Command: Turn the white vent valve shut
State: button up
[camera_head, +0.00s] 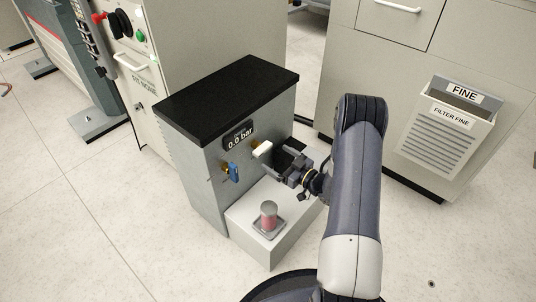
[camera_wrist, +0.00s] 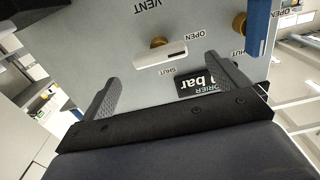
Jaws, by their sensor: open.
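The white vent valve handle (camera_head: 262,149) is on the front of a grey cabinet (camera_head: 203,178) with a black top. In the wrist view the handle (camera_wrist: 160,58) is a slotted white bar on a brass stem, with a VENT label above it. An OPEN label is at its upper right and a SHUT label just below it. My gripper (camera_head: 282,160) is close to the handle, on its right in the head view. Its two fingers (camera_wrist: 161,70) are open, one on each side of the handle's ends. I cannot tell whether they touch it.
A blue valve handle (camera_head: 233,173) is beside the white one. A display (camera_head: 238,138) reads 0.0 bar. A jar with pinkish contents (camera_head: 268,214) stands on a low white block (camera_head: 263,245).

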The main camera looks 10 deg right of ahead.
aim_at(266, 151)
jog(key=b+x, duration=0.1)
jog(key=x, duration=0.4)
jog(key=c, duration=1)
